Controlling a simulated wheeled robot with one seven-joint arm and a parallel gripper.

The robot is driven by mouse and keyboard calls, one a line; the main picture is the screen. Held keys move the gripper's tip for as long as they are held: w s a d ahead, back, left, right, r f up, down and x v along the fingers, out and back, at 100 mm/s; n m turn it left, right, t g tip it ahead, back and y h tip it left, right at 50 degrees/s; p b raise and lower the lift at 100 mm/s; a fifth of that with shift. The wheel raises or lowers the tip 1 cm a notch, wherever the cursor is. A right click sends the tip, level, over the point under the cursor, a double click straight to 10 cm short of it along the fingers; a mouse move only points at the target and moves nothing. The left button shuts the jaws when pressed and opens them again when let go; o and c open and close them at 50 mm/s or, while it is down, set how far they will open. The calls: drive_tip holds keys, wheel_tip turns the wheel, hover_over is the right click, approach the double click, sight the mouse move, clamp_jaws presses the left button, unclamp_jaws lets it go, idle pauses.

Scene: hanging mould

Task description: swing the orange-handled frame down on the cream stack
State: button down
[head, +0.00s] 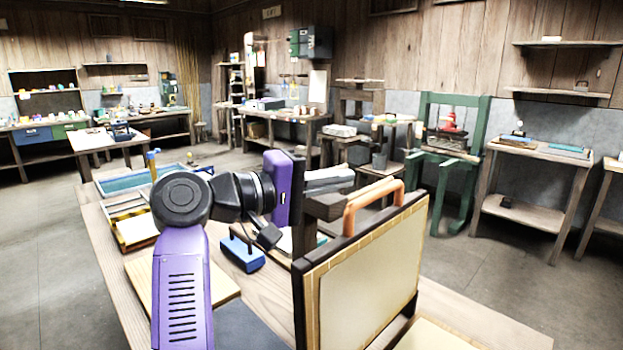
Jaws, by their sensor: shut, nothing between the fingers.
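The mould frame (362,268) stands upright near the front of the wooden table, with a pale panel inside a tan and dark border. Its orange handle (373,205) arches over the top edge. Part of a cream stack (430,336) shows low at the right, beside the frame's foot, cut off by the picture edge. My gripper (343,178) is shut and empty, just behind and above the frame's top edge, left of the handle. It looks apart from the handle, but depth is hard to tell. The frame hides what lies behind it.
A blue block-like tool (242,253) lies left of the frame. A tray with yellow edging (133,226) and a blue-lined tray (125,181) sit further back. A dark post (299,265) stands at the frame's left edge. A green press (450,150) stands beyond the table.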

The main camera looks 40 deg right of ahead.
drive_tip(key=shift+s+d+f+p, duration=0.15)
drive_tip(key=shift+s+p, duration=0.05)
drive_tip(key=shift+s, duration=0.85)
drive_tip(key=shift+s+d+f+p, duration=0.1)
drive_tip(key=shift+s+f+p, duration=0.1)
drive_tip(key=shift+s, duration=0.85)
